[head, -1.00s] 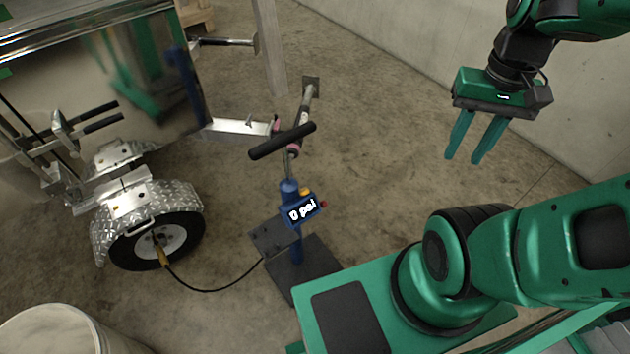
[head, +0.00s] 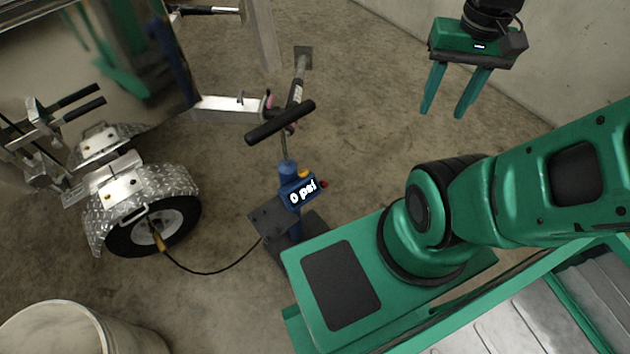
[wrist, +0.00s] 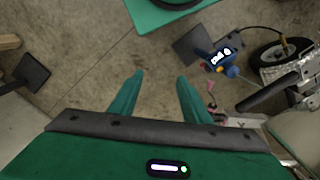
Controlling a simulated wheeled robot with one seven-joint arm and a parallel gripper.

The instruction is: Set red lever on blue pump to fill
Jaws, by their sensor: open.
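The blue pump (head: 288,171) stands upright on the floor in the head view, with a black T-handle (head: 280,123) on top and a display reading 0 psi. A small red part, seemingly the red lever (head: 323,184), sticks out at the display's right side; its setting is too small to tell. The pump (wrist: 232,70) also shows at the upper right of the wrist view, with the black handle (wrist: 268,93) below it. My gripper (head: 443,109) is open and empty, in the air to the right of the pump and well apart from it. Its fingers (wrist: 158,95) point over bare floor.
A black hose runs from the pump to the trailer wheel (head: 155,228) at left. The trailer tongue (head: 228,105) and a post (head: 264,35) stand behind the pump. A pale bucket (head: 75,330) is at lower left. Floor between pump and gripper is clear.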

